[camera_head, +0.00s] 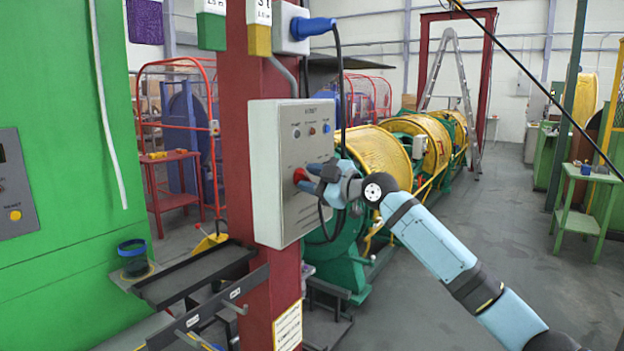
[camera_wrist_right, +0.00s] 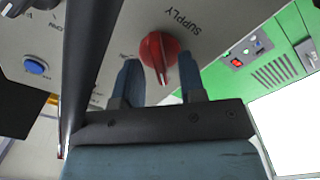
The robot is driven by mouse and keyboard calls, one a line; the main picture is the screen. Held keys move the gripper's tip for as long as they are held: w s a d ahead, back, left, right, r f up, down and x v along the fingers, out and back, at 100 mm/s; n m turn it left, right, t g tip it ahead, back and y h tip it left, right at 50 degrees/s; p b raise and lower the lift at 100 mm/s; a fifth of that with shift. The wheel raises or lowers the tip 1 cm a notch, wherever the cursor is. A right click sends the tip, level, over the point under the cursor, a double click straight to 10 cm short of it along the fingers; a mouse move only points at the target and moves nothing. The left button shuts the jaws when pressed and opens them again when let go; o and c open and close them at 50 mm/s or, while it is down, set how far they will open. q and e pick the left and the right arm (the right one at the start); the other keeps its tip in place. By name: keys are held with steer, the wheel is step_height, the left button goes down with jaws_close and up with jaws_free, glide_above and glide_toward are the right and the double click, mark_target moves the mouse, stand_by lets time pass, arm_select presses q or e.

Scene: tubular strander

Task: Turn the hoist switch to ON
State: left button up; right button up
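A grey control box (camera_head: 290,205) is fixed to a dark red post, with a small heading too blurred to read surely. A red rotary switch (camera_head: 300,175) sits on the box's front. In the wrist view the red switch (camera_wrist_right: 158,55) is beside the upside-down word SUPPLY, and its ridge points down the picture. My right gripper (camera_head: 309,178) is at the switch. In the wrist view, the right gripper's fingers (camera_wrist_right: 160,72) stand apart on either side of the ridge, with a gap visible. A small marking near the left-hand finger is partly hidden. My left gripper is not in view.
Small knobs and a blue button (camera_wrist_right: 36,66) are elsewhere on the panel. A blue plug (camera_head: 312,28) with a dark cable hangs above the box, and the cable passes close to my right gripper. Black trays (camera_head: 195,275) jut out below left.

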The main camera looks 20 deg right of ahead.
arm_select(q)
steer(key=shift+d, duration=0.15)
arm_select(e)
jaws_close()
